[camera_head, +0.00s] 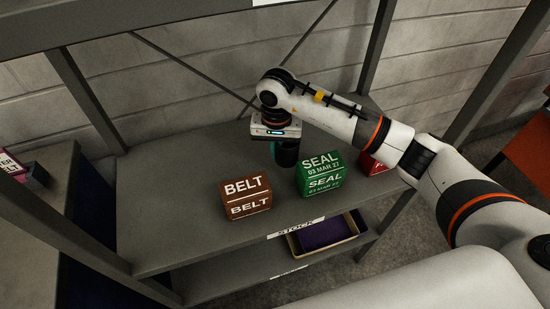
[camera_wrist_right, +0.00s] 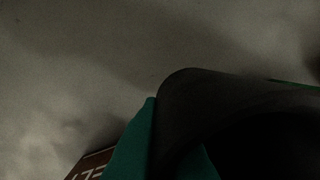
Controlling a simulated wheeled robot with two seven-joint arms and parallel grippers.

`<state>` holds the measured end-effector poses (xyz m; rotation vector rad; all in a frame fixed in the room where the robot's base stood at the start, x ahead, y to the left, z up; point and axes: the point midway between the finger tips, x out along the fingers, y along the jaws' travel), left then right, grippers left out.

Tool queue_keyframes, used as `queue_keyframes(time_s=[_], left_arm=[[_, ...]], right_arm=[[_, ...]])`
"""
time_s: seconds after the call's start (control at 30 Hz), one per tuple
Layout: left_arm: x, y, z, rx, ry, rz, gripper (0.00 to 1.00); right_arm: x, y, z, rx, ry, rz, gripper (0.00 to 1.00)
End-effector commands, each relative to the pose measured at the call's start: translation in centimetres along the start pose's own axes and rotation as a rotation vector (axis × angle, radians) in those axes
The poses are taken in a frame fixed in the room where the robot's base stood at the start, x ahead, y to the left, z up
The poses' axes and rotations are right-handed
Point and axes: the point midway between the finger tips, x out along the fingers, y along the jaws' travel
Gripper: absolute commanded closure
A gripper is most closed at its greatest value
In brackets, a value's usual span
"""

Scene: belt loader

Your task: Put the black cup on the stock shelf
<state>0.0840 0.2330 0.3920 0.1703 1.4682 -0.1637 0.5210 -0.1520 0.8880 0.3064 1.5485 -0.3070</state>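The black cup (camera_head: 287,155) is below my right wrist, over the stock shelf (camera_head: 160,200), behind and between the brown BELT box and the green SEAL box. It is mostly hidden by my wrist, and I cannot tell whether its base touches the shelf. In the right wrist view the cup (camera_wrist_right: 190,100) fills the lower right as a dark round shape. The teal fingers of my right gripper (camera_wrist_right: 170,160) are at its rim, one outside the wall and one apparently inside. The gripper appears shut on the cup wall. My left gripper is not in view.
The brown BELT box (camera_head: 246,197), green SEAL box (camera_head: 320,175) and a partly hidden red box (camera_head: 375,163) stand on the shelf. A tray with a purple inside (camera_head: 325,233) sits on the level below. Shelf posts stand at both sides. The shelf's left part is clear.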

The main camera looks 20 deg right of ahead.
Motion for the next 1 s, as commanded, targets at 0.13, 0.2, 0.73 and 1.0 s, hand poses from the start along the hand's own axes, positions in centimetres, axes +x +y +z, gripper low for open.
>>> queue_keyframes(time_s=[0.13,0.2,0.73,1.0], left_arm=[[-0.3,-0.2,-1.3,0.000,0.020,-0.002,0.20],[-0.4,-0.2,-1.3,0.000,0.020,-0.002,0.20],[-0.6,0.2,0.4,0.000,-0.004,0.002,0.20],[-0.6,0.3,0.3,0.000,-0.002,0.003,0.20]], right_arm=[[1.1,0.1,0.0,0.000,0.000,0.002,1.00],[1.7,0.1,0.0,0.000,0.000,0.002,1.00],[5.0,0.1,0.1,0.000,-0.003,0.002,1.00],[5.0,0.1,0.1,0.000,-0.002,0.001,0.74]])
